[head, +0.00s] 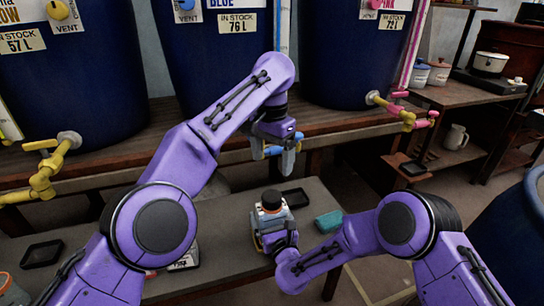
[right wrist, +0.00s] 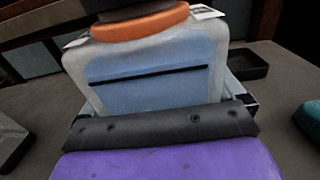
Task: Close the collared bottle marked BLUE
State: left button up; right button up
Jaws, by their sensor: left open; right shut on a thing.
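A collared bottle (head: 270,216) stands on the low bench, upright, with a dark top (head: 271,199). In the right wrist view the bottle (right wrist: 155,75) is pale and translucent, with blue contents, a black line across its side and an orange collar (right wrist: 140,22). A black part sits above the collar; I cannot tell whether it is seated tight. My right gripper (head: 277,243) is shut on the bottle's body from the near side. My left gripper (head: 273,152) is open, pointing down above and behind the bottle, close to a blue tap part, apart from the bottle. The bottle's marking is not readable.
Large dark-blue vats (head: 215,60) stand on a wooden shelf behind. A yellow tap (head: 45,170) and a pink tap (head: 405,112) stick out. On the bench (head: 225,225) are a black tray (head: 295,198), a teal block (head: 328,222) and another dark tray (head: 42,253).

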jog(key=o, duration=1.1)
jog(key=p+v, duration=0.1)
jog(key=v, duration=0.9)
jog(key=shift+s+r, duration=0.1)
jog(key=shift+s, duration=0.15)
